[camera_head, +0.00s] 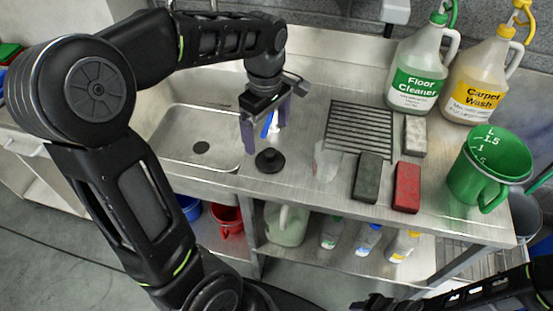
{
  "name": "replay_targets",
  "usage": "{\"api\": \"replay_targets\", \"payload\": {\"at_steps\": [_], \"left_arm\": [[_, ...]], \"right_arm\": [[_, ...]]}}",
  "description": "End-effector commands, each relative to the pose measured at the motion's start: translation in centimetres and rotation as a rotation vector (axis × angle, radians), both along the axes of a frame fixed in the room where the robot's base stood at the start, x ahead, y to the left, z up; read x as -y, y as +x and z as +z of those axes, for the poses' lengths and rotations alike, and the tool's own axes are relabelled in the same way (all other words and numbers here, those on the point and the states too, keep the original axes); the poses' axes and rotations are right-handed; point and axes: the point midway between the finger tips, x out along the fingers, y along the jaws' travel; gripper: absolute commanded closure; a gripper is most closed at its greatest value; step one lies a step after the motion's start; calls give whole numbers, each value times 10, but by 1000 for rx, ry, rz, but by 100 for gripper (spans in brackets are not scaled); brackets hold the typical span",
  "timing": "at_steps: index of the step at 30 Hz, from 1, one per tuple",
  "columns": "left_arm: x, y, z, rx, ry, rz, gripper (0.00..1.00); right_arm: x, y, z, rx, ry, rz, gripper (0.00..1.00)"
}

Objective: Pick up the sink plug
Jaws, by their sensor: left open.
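The sink plug (270,161), a round black disc with a raised knob, sits on the steel counter just right of the sink basin. My left gripper (262,143) points down above and slightly behind the plug. Its fingers are apart, and I see no plug between them. A small blue and white item shows between or behind the fingers; I cannot tell which. My right arm shows at the bottom right, and its gripper (372,303) is dark and cut by the frame's lower edge, so its jaws cannot be read.
Right of the plug are a clear cup (327,163), a ribbed drain area (358,128), a dark pad (367,177), a red pad (406,187), a grey pad (415,136) and a green jug (480,170). Floor Cleaner (415,85) and Carpet Wash (478,88) bottles stand behind. The sink (190,135) lies left.

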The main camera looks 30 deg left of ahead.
Motion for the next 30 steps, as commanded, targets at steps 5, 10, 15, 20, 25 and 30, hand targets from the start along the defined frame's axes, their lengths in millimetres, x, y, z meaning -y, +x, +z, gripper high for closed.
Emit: {"api": "replay_targets", "payload": {"at_steps": [5, 10, 15, 20, 25, 30], "left_arm": [[0, 0, -23, 0, 0, -1, 6], [0, 0, -23, 0, 0, -1, 6], [0, 0, -22, 0, 0, -2, 6], [0, 0, -31, -2, -1, -2, 6], [0, 0, -47, -1, -1, -1, 6], [0, 1, -49, 0, -1, -1, 6]], "right_arm": [[-1, 2, -21, 8, 4, 2, 64], [-2, 2, -20, 9, 6, 2, 64], [-1, 3, -20, 9, 5, 1, 64], [-1, 3, -19, 9, 5, 1, 64], [-1, 3, -19, 9, 5, 1, 64], [-1, 3, -19, 9, 5, 1, 64]]}}
